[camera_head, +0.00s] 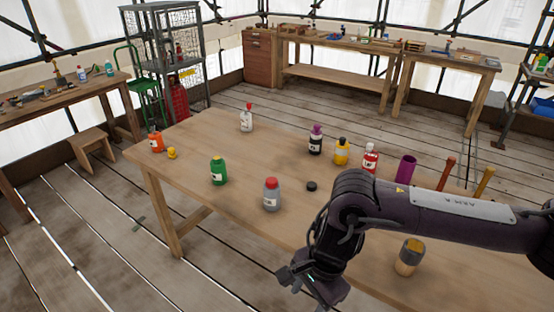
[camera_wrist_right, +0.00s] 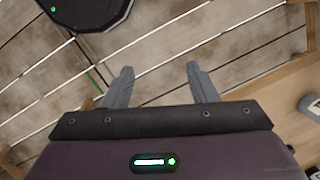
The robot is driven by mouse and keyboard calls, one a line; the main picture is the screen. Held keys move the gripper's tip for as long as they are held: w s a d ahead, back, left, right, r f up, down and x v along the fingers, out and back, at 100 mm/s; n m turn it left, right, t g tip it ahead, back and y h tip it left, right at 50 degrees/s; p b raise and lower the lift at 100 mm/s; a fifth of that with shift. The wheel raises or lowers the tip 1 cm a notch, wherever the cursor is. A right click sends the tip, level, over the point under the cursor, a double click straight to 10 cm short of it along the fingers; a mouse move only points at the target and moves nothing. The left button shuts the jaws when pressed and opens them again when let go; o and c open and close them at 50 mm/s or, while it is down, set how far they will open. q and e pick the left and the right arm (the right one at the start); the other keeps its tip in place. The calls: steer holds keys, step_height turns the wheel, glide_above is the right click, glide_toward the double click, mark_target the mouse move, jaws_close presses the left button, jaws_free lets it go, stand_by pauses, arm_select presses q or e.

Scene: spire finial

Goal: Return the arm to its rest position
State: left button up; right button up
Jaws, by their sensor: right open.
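My right arm reaches in from the right in the head view, over the table's front edge. Its gripper (camera_head: 312,285) hangs low just off that edge, pointing down. In the right wrist view the gripper (camera_wrist_right: 160,85) has its two fingers apart with nothing between them, above the plank floor. My left gripper is in neither view.
The wooden table (camera_head: 200,140) holds several bottles, including a green one (camera_head: 219,171) and a grey one with a red cap (camera_head: 271,195).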

steer(key=w+a+f+m+t+y, duration=0.1)
steer(key=w+a+f+m+y, duration=0.3)
steer(key=a+m, duration=0.4)
steer(key=w+a+f+m+t+y, duration=0.1)
steer(key=w+a+f+m+y, duration=0.4)
steer(key=m, duration=0.6)
steer(key=w+d+f+m+t+h, duration=0.15)
steer(key=d+f+m, duration=0.25)
steer(key=f+m, duration=0.45)
steer(key=w+d+f+m+t+h, duration=0.1)
steer(key=d+f+m+t+h, duration=0.2)
steer(key=f+m, duration=0.6)
steer(key=s+d+f+m+h, duration=0.3)
steer(key=s+d+f+m, duration=1)
steer(key=s+f, duration=0.35)
steer(key=s+d+f+m+g+h, duration=0.1)
steer(key=s+d+f+m, duration=0.2)
steer(key=s, duration=0.6)
steer(key=s+d+f+m+g+h, duration=0.1)
steer(key=s+d+f+m+g, duration=0.1)
steer(key=s, duration=0.6)
steer(key=s+d+f+m+g+h, duration=0.1)
steer(key=s+d+f+m, duration=0.3)
steer(key=s, duration=0.5)
steer(key=shift+s+d+f+g+h, duration=0.35)
steer(key=shift+f+g, duration=0.05)
steer(key=shift+g, duration=0.15)
